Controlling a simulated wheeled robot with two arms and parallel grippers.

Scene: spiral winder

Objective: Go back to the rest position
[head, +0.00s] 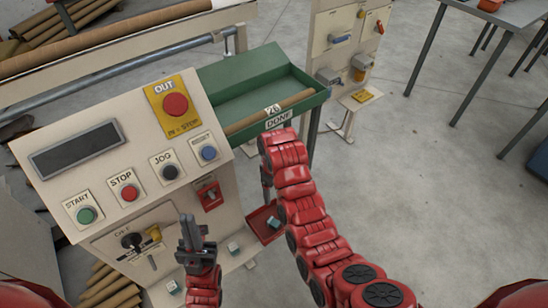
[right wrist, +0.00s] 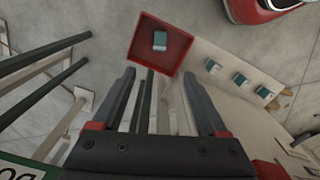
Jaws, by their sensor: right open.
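My left gripper (head: 190,234) is in front of the lower part of the control panel (head: 100,190), with its dark fingers pointing up. The fingers look close together, and I cannot tell whether they are open or shut. My right arm reaches up the middle of the head view, and its gripper (head: 266,182) is mostly hidden behind the arm. In the right wrist view my right gripper (right wrist: 158,76) has its two dark fingers wide apart, with nothing held between them. Beyond the fingertips is a small red tray (right wrist: 178,40) with a teal and white block (right wrist: 160,41) in it.
A green tray (head: 245,75) marked DONE holds a brown tube (head: 270,110) close beyond my right arm. A pale cabinet (head: 340,45) stands behind.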

